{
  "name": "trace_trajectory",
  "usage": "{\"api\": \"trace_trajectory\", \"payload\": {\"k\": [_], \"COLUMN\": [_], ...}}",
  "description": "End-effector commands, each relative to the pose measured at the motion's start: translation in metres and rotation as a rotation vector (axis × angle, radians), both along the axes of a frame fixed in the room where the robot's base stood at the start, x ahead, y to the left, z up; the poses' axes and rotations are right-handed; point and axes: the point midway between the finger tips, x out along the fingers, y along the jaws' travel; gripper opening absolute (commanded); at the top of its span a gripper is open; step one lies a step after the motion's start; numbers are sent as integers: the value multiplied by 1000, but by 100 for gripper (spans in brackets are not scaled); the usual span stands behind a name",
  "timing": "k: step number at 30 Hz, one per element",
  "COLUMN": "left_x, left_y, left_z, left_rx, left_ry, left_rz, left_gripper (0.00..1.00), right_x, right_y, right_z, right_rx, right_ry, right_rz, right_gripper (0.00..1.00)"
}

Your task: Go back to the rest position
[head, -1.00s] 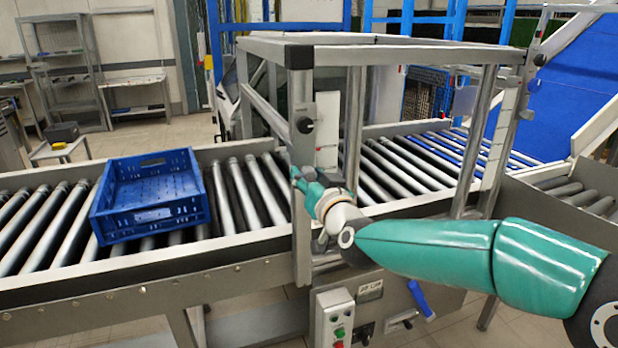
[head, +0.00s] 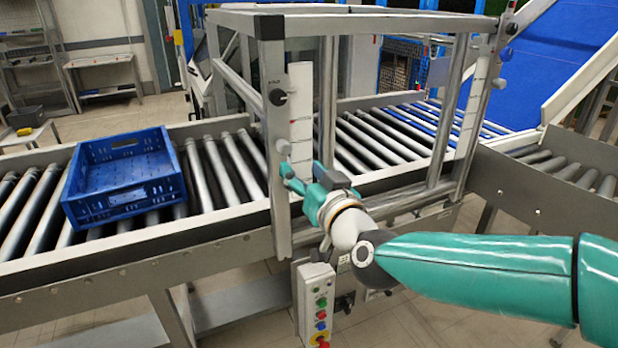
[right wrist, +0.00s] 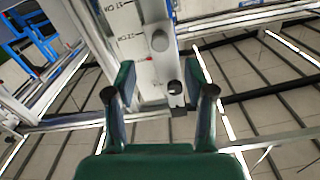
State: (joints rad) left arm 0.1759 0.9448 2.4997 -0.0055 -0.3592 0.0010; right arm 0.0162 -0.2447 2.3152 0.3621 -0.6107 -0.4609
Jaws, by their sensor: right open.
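My right gripper (head: 288,168) is in the head view, beside the near upright post of the metal frame (head: 272,130) over the conveyor. In the right wrist view its two teal fingers (right wrist: 160,85) stand apart with nothing gripped between them. The post's knobs (right wrist: 160,40) and a marked white strip (right wrist: 128,38) show beyond the fingers; I cannot tell whether anything touches. My left gripper is not in the head view.
An empty blue crate (head: 125,176) sits on the roller conveyor (head: 217,177) at left. A control box with coloured buttons (head: 318,302) hangs below the conveyor's front edge. A blue sloping belt (head: 545,65) stands at the back right.

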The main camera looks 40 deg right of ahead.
Motion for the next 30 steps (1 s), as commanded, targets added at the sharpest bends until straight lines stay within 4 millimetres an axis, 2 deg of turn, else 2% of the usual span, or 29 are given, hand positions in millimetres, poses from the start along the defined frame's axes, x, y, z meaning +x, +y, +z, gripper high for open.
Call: {"api": "trace_trajectory", "payload": {"k": [3, 6, 23, 26, 29, 30], "left_x": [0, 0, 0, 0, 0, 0], "left_y": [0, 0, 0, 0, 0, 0], "left_z": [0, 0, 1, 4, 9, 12], "left_rx": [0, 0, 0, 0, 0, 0], "left_ry": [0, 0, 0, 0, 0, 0], "left_rz": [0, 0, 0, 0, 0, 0], "left_gripper": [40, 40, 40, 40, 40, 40], "right_x": [-14, -19, -20, -13, 3, 10], "right_y": [3, 5, 3, 4, 10, 14], "right_z": [0, 0, 0, -12, -41, -60], "right_rx": [0, 1, 0, 0, 2, 2], "right_ry": [-1, 0, 3, 39, 119, 165], "right_rz": [1, 0, -4, -1, 13, 21], "right_gripper": [54, 54, 54, 54, 54, 54]}}
